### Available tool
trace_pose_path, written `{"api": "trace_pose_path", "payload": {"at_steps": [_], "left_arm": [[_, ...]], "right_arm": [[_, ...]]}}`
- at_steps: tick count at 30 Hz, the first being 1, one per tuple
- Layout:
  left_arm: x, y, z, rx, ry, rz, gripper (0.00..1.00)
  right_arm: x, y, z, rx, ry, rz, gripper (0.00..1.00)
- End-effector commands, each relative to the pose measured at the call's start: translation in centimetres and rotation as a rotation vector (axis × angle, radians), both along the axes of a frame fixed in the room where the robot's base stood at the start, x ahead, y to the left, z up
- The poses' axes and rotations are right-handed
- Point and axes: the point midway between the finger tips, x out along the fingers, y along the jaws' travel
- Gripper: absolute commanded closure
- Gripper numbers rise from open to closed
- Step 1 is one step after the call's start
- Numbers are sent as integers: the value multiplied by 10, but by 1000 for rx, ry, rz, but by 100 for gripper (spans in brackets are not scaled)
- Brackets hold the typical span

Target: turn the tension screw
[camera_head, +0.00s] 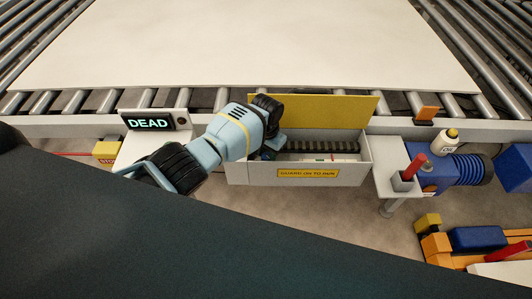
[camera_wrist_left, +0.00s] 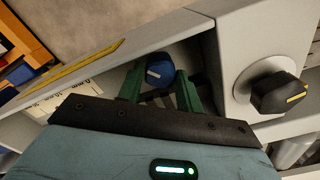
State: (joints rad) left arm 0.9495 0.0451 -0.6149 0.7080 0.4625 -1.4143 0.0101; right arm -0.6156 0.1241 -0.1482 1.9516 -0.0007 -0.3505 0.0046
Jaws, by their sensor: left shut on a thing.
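The tension screw appears to be the small blue knob (camera_wrist_left: 160,72) with a pale mark on its face, inside the open guard box. In the left wrist view, my left gripper (camera_wrist_left: 159,82) has its two green fingers on either side of the knob, shut on it. In the head view, my left gripper (camera_head: 270,149) reaches down into the left end of the grey guard box (camera_head: 240,173), where the arm and box wall mostly hide the fingertips and knob. The yellow lid (camera_head: 330,108) stands open behind. My right gripper is not in view.
A black knob (camera_wrist_left: 280,93) with a yellow mark sits beside the box in the wrist view. A "DEAD" display (camera_head: 148,122) stands left. A roller conveyor with a pale sheet lies behind.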

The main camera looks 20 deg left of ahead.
Motion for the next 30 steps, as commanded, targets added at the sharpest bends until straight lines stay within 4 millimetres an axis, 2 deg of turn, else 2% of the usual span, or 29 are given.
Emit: {"api": "trace_pose_path", "payload": {"at_steps": [8, 22, 23, 24, 25, 30], "left_arm": [[1, 0, 1, 1, -1, 79, 87], [1, 0, 1, 0, -2, 91, 87], [1, 0, 1, -1, -2, 90, 63], [1, 0, 1, 0, -2, 90, 58], [1, 0, 1, 0, -2, 90, 55], [1, 0, 1, 0, -1, 90, 55]], "right_arm": [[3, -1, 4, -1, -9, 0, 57], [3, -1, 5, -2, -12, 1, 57], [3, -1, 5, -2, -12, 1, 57], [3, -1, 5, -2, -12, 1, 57], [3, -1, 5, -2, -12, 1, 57], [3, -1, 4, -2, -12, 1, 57]]}}
